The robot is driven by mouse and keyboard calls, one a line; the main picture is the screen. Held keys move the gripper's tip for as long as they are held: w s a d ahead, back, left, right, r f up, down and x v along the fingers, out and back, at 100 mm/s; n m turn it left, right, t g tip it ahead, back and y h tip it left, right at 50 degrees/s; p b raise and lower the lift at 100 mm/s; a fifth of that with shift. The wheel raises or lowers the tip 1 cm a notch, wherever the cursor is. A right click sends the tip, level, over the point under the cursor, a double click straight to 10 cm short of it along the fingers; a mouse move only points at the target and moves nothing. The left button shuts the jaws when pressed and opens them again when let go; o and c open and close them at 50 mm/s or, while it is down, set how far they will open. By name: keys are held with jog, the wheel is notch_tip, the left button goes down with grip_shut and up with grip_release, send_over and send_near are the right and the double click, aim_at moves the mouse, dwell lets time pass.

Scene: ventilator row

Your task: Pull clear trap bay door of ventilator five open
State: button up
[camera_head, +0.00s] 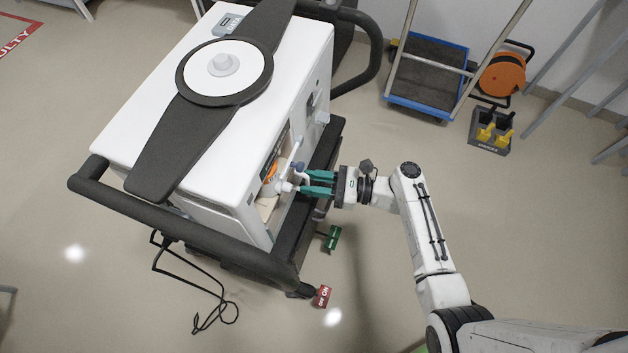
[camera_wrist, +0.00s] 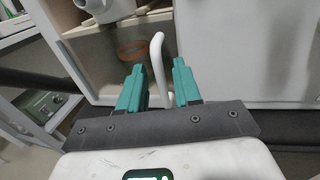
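The white ventilator (camera_head: 300,60) stands on a cart, with a bay in its side facing my arm. An orange-rimmed part shows inside the bay; in the wrist view it is seen faintly, apparently through the clear door (camera_wrist: 105,62). A white hooked handle (camera_wrist: 159,65) stands upright at that bay. My gripper (camera_wrist: 158,82) has its two green fingers apart, one on each side of the handle, with visible gaps. In the head view my gripper (camera_head: 308,182) is close against the bay side. The door's edges are hard to make out, so I cannot tell whether it is ajar.
A black bumper rail (camera_head: 190,235) surrounds the cart. A red tag (camera_head: 322,296) and a green pedal (camera_head: 332,238) are low near my gripper.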

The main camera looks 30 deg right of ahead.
grip_shut()
dwell(1.2)
